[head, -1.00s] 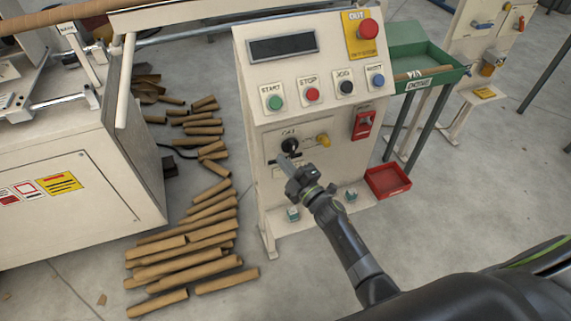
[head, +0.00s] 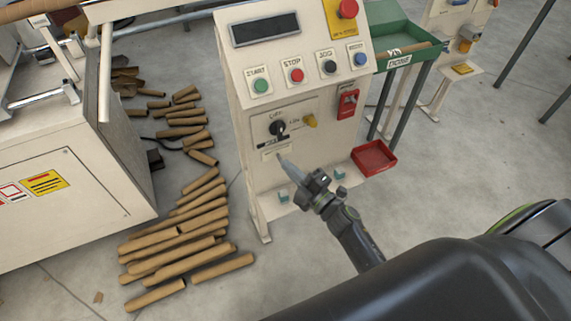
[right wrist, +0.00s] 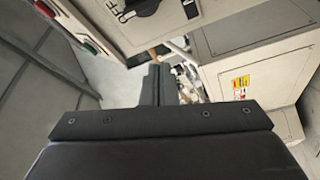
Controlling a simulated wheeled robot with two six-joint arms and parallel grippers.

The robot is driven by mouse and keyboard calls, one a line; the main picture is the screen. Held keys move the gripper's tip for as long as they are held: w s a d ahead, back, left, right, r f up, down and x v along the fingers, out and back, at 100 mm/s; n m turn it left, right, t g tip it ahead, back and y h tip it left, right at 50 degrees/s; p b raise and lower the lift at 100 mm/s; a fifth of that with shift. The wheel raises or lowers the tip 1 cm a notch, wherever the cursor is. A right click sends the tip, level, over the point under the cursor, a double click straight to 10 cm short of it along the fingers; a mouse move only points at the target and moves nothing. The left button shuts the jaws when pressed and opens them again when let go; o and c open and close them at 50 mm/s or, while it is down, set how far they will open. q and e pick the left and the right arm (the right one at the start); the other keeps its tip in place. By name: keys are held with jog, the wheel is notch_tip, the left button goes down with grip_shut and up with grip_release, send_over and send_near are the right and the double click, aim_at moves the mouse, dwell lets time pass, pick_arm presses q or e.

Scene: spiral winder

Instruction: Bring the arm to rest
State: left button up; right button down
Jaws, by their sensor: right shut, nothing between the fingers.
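My right gripper (head: 284,160) is shut and empty. In the head view it is in front of the lower face of the control cabinet (head: 240,115), just below the black rotary knob (head: 278,128). It looks apart from the knob. In the right wrist view the closed fingers (right wrist: 156,85) point away from the camera, and the dark knob (right wrist: 142,6) shows at the top edge. My right arm reaches in from the lower right of the head view. My left gripper is not in view.
A red tray (head: 373,157) is right of the cabinet base. A green bin (head: 400,45) on legs stands behind it. Several cardboard tubes (head: 180,240) lie on the floor at left, beside a cream machine (head: 70,200). Open floor (head: 450,150) lies to the right.

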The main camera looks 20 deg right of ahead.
dwell(0.4)
jog(key=s+d+f+m+g+h, duration=0.2)
jog(key=s+d+f+m, duration=0.15)
jog(key=f, duration=0.55)
jog(key=s+d+f+m+g+h, duration=0.25)
jog(key=s+f+m, duration=0.2)
jog(key=f, duration=0.35)
jog(key=s+d+f+m+g+h, duration=0.25)
jog(key=s+f, duration=0.25)
jog(key=f, duration=0.4)
jog(key=s+f+m+g, duration=0.2)
jog(key=s+f+g, duration=0.1)
jog(key=s, duration=0.7)
jog(key=s+f+m+g, duration=0.3)
jog(key=s+f, duration=0.3)
jog(key=s, duration=0.4)
jog(key=s+f+m+g, duration=0.3)
jog(key=s+f+g, duration=0.1)
jog(key=s, duration=0.6)
jog(key=shift+d+f+h, duration=0.3)
jog(key=shift+d+f, duration=0.15)
jog(key=shift+f, duration=0.3)
jog(key=shift+w, duration=0.1)
